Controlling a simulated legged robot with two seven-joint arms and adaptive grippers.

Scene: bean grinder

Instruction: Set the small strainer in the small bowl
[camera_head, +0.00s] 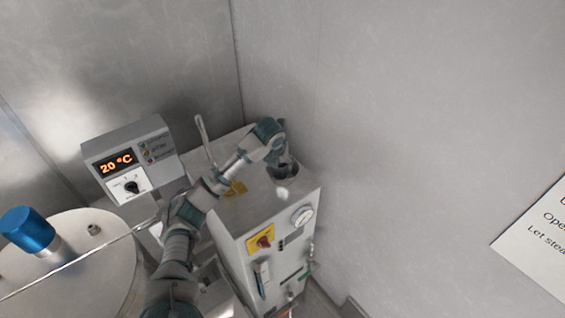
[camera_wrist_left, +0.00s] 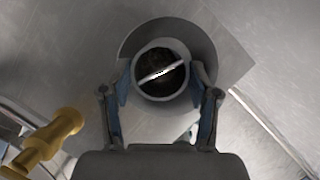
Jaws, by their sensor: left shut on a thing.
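My left gripper (camera_head: 283,160) points down over the top of a grey machine, at a round dark opening (camera_head: 279,174). In the left wrist view its two fingers (camera_wrist_left: 161,98) are shut on a small round cup with a pale rim, a dark inside and a bar across it, which looks like the small strainer (camera_wrist_left: 160,72). Behind and around the cup is a larger round grey recess, seemingly the small bowl (camera_wrist_left: 202,42). The cup overlaps the recess, off its centre in the picture. I cannot tell how deep the cup sits. My right gripper is not in view.
The machine (camera_head: 236,219) has a gauge (camera_head: 302,215) and a red-and-yellow switch (camera_head: 263,241). A control box (camera_head: 131,157) reading 20 °C and a lidded vessel (camera_head: 66,275) with a blue knob (camera_head: 28,229) stand left. A yellow fitting (camera_wrist_left: 52,137) is near. A wall closes the right.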

